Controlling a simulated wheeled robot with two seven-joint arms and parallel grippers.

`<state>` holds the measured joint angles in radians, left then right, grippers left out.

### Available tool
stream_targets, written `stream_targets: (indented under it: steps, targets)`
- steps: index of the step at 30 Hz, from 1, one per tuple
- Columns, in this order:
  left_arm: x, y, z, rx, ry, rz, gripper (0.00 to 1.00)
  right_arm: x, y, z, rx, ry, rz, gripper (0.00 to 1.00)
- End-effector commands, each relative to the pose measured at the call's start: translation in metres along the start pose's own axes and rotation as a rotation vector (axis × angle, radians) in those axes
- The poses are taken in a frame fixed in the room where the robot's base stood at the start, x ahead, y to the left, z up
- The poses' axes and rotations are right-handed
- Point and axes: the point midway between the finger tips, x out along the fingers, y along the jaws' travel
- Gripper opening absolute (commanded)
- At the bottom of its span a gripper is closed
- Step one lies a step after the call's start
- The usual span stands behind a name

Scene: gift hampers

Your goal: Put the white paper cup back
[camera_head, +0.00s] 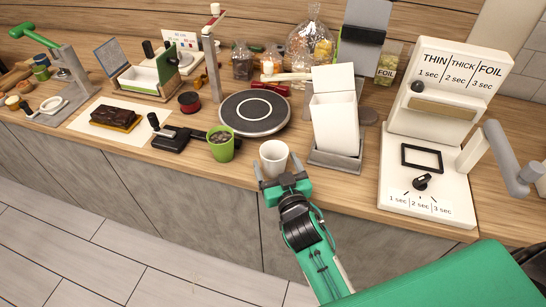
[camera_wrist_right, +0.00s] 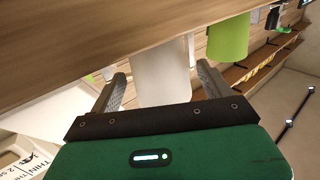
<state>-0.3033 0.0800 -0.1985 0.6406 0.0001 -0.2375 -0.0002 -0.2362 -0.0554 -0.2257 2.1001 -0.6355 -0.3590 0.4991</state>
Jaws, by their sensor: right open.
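The white paper cup (camera_head: 273,153) stands upright near the front edge of the counter (camera_head: 350,197), between the green cup and the white bin. My right gripper (camera_head: 277,168) is open at the cup's near side, with one finger to each side of it. In the right wrist view, the cup (camera_wrist_right: 160,78) shows between the two spread fingers (camera_wrist_right: 160,84); I cannot tell whether either finger touches it. My left gripper is out of the head view.
A green cup (camera_head: 221,150) with dark contents stands just left of the white cup. A white bin (camera_head: 335,125) on a grey base is close on the right. A round dark turntable (camera_head: 238,122) lies behind. A white sealing machine (camera_head: 440,190) stands further right.

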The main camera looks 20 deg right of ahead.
Motion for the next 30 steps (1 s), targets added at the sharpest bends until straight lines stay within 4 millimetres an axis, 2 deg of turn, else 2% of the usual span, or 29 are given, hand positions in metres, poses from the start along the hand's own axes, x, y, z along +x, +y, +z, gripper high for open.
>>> stream_targets:
  steps: [6, 13, 19, 30]
  targets:
    - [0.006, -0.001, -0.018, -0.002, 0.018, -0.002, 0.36, -0.041, 0.0, 0.003, 0.002, -0.003, 0.0, 0.81]
    - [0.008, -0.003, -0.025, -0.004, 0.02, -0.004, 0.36, -0.07, 0.0, 0.002, 0.002, -0.002, 0.0, 0.81]
    - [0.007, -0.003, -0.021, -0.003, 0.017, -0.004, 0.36, -0.081, 0.0, 0.0, 0.0, 0.0, 0.0, 0.81]
    - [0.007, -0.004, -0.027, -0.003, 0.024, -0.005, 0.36, -0.081, 0.0, 0.0, 0.0, 0.0, 0.0, 0.81]
